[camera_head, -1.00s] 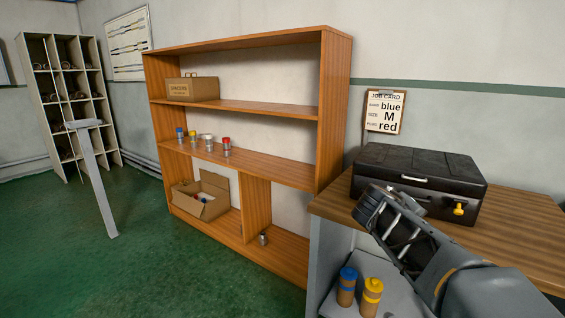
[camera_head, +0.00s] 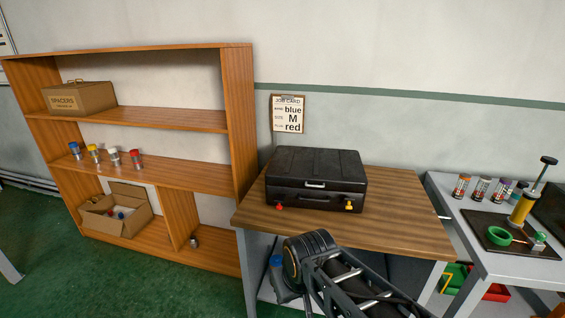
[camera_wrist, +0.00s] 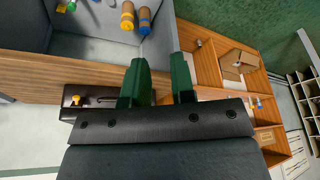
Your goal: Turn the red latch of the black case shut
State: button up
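I cannot tell how the red latch is turned. In the wrist view the case (camera_wrist: 70,112) is partly hidden behind my gripper, with the yellow latch (camera_wrist: 76,99) showing; the red latch is not visible there. My gripper (camera_wrist: 159,78) has its two green fingers apart with nothing between them. It is away from the latch.
The wooden bench (camera_head: 400,215) is clear right of the case. A job card (camera_head: 288,114) hangs on the wall behind. An orange shelf (camera_head: 240,125) stands at left. A grey table (camera_head: 455,205) with jars and a yellow pump (camera_head: 523,208) is at right. Canisters (camera_wrist: 127,15) sit below the bench.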

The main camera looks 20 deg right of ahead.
aim_at(279, 198)
jog(key=z, duration=0.5)
jog(key=k, duration=1.15)
jog(key=u, duration=0.4)
jog(key=i, duration=1.55)
jog(key=z, duration=0.45)
